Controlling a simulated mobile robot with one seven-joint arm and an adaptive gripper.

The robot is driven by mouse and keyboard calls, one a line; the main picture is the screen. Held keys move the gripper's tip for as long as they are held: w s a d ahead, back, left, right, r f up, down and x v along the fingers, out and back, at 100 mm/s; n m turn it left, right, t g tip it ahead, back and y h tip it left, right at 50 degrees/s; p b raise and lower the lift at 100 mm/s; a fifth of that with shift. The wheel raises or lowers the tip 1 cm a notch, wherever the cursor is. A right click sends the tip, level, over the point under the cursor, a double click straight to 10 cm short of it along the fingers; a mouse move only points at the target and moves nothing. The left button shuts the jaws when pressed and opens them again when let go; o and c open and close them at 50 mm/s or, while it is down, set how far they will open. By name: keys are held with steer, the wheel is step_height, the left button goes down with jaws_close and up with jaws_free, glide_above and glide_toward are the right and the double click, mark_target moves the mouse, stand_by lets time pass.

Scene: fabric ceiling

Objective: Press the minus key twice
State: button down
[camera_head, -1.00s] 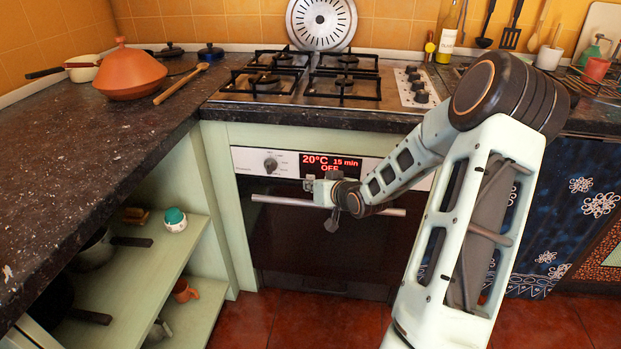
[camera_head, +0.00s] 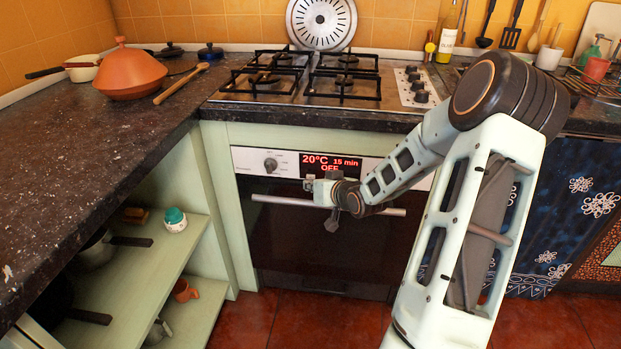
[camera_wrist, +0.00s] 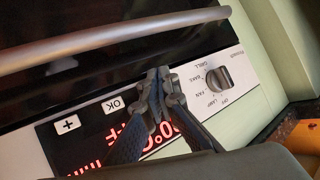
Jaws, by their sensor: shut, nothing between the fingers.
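The oven's control panel (camera_head: 262,162) carries a knob (camera_head: 271,164) and a lit red display (camera_head: 331,162) reading 20°C, 15 min, OFF. In the wrist view the panel is upside down, with the plus key (camera_wrist: 68,124), the OK key (camera_wrist: 112,104) and the knob (camera_wrist: 218,80). No minus key shows; my fingers cover the panel between OK and the knob. My gripper (camera_wrist: 159,76) is shut and empty, its tips at the panel there. In the head view my gripper (camera_head: 308,184) is below the display's left end. I cannot tell whether the tips touch the panel.
The oven's handle bar (camera_head: 280,201) runs across just below the panel and my gripper. Open shelves (camera_head: 150,262) with pots stand at the left. The hob (camera_head: 290,88) and worktop (camera_head: 90,150) lie above.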

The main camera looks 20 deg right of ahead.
steer(key=shift+w+d, duration=0.25)
steer(key=shift+w, duration=0.1)
steer(key=shift+w+d+p, duration=0.3)
steer(key=shift+w+p, duration=0.05)
steer(key=shift+w, duration=0.1)
stand_by(1.0)
steer(key=shift+s, duration=0.1)
steer(key=shift+s+a, duration=0.5)
steer(key=shift+s, duration=0.15)
steer(key=shift+s, duration=0.1)
steer(key=s+a, duration=0.1)
steer(key=s, duration=0.1)
steer(key=s+a, duration=0.1)
steer(key=s, duration=0.1)
steer(key=shift+a, duration=0.4)
stand_by(0.5)
